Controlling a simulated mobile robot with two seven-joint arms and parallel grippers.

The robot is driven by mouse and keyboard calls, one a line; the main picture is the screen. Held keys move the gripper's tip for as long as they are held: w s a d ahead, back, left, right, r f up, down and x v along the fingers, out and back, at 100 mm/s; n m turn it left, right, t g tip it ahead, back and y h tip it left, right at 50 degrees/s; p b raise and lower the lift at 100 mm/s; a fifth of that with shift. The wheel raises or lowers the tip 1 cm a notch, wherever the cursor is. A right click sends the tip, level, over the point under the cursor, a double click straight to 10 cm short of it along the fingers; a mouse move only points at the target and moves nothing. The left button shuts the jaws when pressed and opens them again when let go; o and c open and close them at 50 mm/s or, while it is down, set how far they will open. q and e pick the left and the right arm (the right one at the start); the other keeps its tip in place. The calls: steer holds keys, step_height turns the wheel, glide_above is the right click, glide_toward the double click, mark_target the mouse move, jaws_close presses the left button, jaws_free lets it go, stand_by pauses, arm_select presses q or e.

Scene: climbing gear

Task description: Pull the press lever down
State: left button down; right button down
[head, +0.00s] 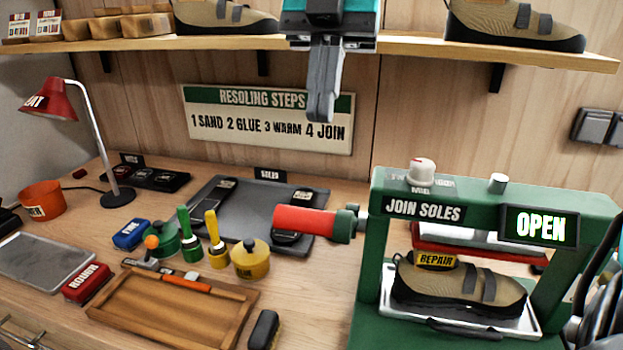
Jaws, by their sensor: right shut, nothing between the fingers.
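The green press (367,260) labelled JOIN SOLES stands at the right of the table. Its lever has a thick red grip (305,220) that sticks out to the left, roughly level, from a dark joint on the press's left post. A display on the press reads OPEN (540,226). A tan shoe (460,285) with a REPAIR tag sits on a light tray in the press, under a red-edged plate. My right gripper (320,118) hangs at top centre, fingers down, shut and empty. In the picture it is well above the lever grip, apart from it. My left gripper is out of view.
A shelf (410,46) with shoes and boxes crosses the top, close to my right gripper. A dark tray (215,225) with soles lies behind the lever. A yellow pot (250,260), brushes and a wooden tray (130,310) are left of it. A red lamp (50,101) stands far left.

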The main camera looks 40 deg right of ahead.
mark_target(325, 220)
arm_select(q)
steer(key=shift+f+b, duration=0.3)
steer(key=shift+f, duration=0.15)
arm_select(e)
steer(key=x, duration=0.8)
steer(key=shift+f, duration=0.35)
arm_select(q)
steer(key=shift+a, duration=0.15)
